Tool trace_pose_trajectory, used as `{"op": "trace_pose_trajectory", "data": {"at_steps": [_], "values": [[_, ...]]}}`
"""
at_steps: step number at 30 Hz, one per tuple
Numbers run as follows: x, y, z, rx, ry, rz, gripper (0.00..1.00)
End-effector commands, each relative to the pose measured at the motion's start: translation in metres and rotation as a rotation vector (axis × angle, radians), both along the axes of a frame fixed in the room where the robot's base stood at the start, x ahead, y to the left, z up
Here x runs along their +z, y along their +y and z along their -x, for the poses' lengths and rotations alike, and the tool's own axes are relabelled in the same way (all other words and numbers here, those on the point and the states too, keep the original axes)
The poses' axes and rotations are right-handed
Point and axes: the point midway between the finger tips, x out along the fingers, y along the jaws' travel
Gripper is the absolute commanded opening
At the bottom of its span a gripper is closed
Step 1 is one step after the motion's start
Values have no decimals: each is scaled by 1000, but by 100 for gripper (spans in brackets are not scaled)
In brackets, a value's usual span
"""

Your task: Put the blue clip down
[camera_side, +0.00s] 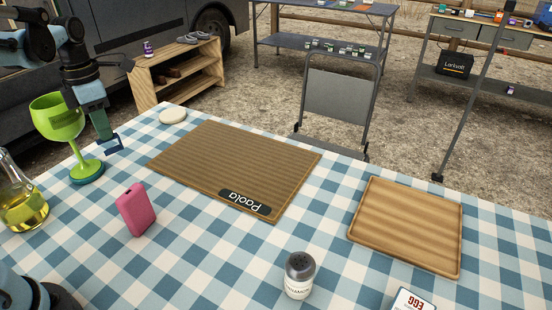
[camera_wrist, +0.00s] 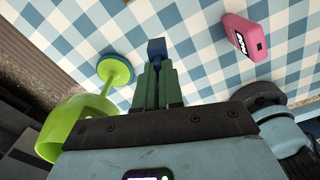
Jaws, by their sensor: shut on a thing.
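My gripper (camera_side: 103,138) points down at the left back part of the checked tablecloth, beside the green goblet. In the wrist view its fingers (camera_wrist: 158,72) are closed together on the blue clip (camera_wrist: 157,46), which sticks out past the fingertips. In the side view the blue clip (camera_side: 113,147) shows at the finger ends, small and partly covered. I cannot tell whether it touches the cloth.
The green goblet (camera_side: 57,122) stands close at the left on a teal base. An oil flask (camera_side: 22,205), pink case (camera_side: 136,210), shaker (camera_side: 299,275), brown mat (camera_side: 225,165), wooden board (camera_side: 405,225) and pale disc (camera_side: 172,116) share the table. Bare cloth lies between case and mat.

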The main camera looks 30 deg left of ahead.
Motion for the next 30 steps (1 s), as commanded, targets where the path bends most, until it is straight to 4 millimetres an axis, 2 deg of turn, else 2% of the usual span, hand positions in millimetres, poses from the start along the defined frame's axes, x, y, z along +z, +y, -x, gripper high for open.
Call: {"op": "trace_pose_trajectory", "data": {"at_steps": [3,9,13,21,30], "values": [[-4,-5,24,-23,0,0,0],[-10,-10,44,-49,0,0,0],[-22,-11,46,-52,0,0,0],[-61,-11,46,-52,0,0,0],[-81,-11,46,-52,0,0,0]]}}
